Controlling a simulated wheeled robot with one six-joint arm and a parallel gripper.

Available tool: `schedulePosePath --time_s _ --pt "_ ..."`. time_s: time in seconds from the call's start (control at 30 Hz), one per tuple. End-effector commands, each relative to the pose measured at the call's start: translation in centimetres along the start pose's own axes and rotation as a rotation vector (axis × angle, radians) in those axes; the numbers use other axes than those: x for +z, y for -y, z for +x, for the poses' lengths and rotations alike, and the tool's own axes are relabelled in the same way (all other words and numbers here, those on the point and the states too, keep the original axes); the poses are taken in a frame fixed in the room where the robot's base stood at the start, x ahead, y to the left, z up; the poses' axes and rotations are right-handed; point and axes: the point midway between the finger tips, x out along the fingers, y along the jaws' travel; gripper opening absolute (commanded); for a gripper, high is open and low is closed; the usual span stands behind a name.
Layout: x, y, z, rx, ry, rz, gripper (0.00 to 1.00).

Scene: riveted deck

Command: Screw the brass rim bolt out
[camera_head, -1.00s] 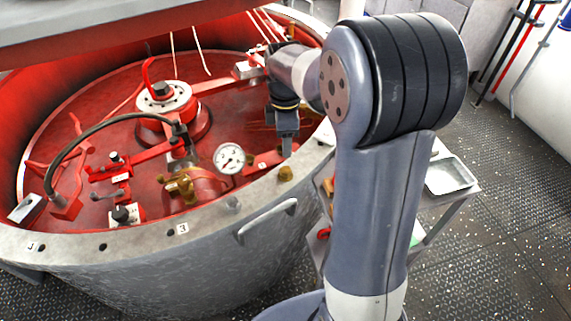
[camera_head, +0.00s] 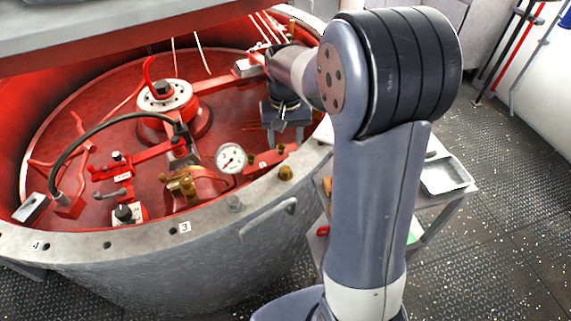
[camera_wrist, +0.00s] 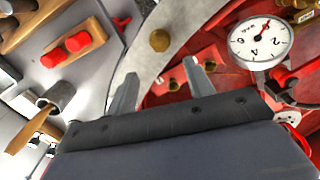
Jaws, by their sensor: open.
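The brass rim bolt (camera_head: 286,173) stands in the pale grey rim (camera_head: 120,245) of the big round red-lined vessel, at its near right side. In the wrist view the bolt (camera_wrist: 159,40) shows on the rim just beyond and between the lines of my two fingers. My gripper (camera_head: 285,137) hangs over the inside edge of the vessel, a little behind and above the bolt in the head view. In the wrist view my gripper (camera_wrist: 162,70) is open and empty, its fingers wide apart and not touching the bolt.
A dial gauge (camera_head: 230,158) and brass valve fittings (camera_head: 182,185) sit inside the vessel near the bolt. A handle (camera_head: 268,218) juts from the outer wall. A trolley with a metal tray (camera_head: 448,175) stands at right; a wooden-handled mallet (camera_wrist: 55,98) lies on that side.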

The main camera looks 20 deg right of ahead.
Motion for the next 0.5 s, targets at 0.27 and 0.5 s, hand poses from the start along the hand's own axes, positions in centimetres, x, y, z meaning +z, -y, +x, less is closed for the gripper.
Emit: schedulePosePath --time_s 0.27,0.5 --pt "0.0 0.0 1.3 0.0 0.003 0.063 0.5" --pt "0.1 0.0 5.7 0.001 0.006 0.061 0.5"
